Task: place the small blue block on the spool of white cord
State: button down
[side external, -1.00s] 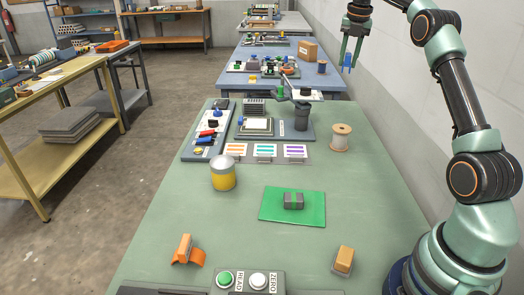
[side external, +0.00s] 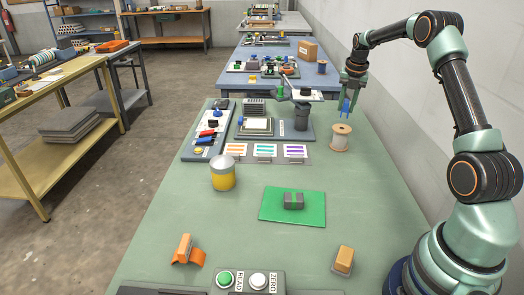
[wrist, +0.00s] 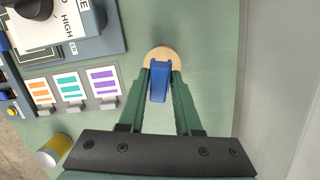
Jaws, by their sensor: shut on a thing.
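My gripper (side external: 346,108) is shut on the small blue block (side external: 346,105) and holds it in the air. The block also shows between the fingertips in the wrist view (wrist: 159,82). The spool of white cord (side external: 340,137) stands upright on the green table. In the side view the block hangs just above the spool's top, a little to its right. In the wrist view the spool's tan top disc (wrist: 152,54) lies behind the block and is partly hidden by it and the fingers.
A panel with a dark cylinder (side external: 301,117) and a strip of coloured cards (side external: 265,153) stand left of the spool. A yellow jar (side external: 223,174) and a green mat (side external: 271,206) with a grey block are nearer. The wall is on the right.

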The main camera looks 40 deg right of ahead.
aim_at(346, 110)
jog(key=shift+f, duration=2.25)
jog(key=shift+f, duration=0.1)
jog(key=c, duration=0.6)
grip_release()
